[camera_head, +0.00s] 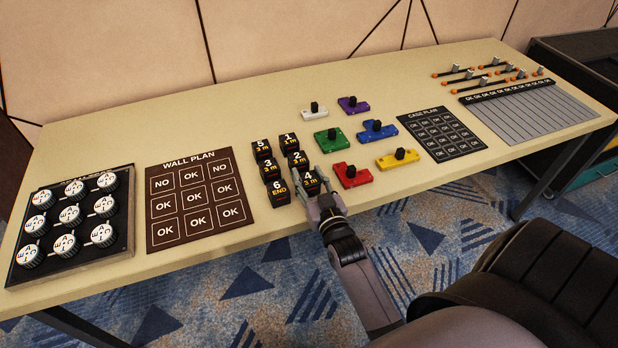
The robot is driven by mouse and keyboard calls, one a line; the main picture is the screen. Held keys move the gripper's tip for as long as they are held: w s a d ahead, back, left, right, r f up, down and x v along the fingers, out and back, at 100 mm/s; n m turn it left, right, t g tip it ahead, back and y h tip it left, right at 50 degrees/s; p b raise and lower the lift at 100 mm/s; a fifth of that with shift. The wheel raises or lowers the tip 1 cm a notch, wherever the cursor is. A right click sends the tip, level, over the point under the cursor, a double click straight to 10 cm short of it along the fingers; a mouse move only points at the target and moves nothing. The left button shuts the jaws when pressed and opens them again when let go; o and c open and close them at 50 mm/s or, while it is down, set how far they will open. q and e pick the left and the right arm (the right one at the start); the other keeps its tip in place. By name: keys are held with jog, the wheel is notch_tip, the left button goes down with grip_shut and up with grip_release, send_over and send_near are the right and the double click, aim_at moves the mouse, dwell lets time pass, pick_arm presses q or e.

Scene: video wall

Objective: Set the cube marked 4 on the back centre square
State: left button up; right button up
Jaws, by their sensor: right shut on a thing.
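The cube marked 4 (309,179) is black with yellow writing and stands at the front right of a cluster of several numbered cubes on the table. My right gripper (313,190) is shut on this cube, and its fingers hide part of it. I cannot tell whether the cube is lifted off the table. The brown wall plan board (154,237) lies to the left of the cubes with a grid of squares. Its back centre square (191,176) reads OK and is bare. My left gripper is not in view.
Cubes marked 2 (297,158), 3 (269,168) and 6 (278,193) stand close around. Coloured knobbed blocks, such as the red one (351,178), lie to the right. A black tray (126,247) of white dials stands left of the board. The case plan (441,134) lies further right.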

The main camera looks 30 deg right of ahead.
jog(key=shift+f, duration=0.2)
jog(key=o, duration=1.2)
jog(key=shift+r, duration=0.1)
